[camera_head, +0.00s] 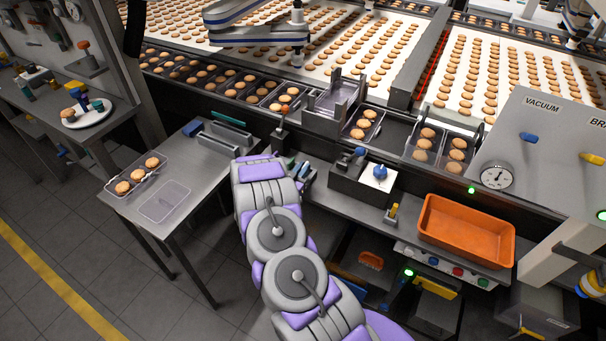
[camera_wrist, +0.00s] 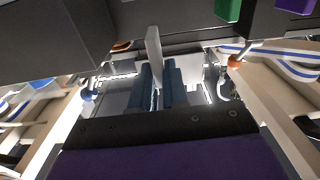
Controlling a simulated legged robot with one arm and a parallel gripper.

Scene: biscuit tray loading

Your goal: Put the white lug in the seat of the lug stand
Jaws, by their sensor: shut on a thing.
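My gripper (camera_wrist: 161,88) shows in the wrist view as two blue fingers, close together. They are shut on a thin upright white piece, the white lug (camera_wrist: 153,46), which sticks out beyond the fingertips. In the head view my arm reaches to the worktop left of a dark box, and it hides most of the gripper and the lug. I cannot pick out the lug stand or its seat for certain in either view.
The dark box (camera_head: 347,188) carries a blue knob (camera_head: 380,171) on a white plate. An orange bin (camera_head: 466,231) stands at right. A steel table (camera_head: 205,172) at left holds a biscuit tray (camera_head: 158,184). Biscuit conveyors (camera_head: 350,60) run behind.

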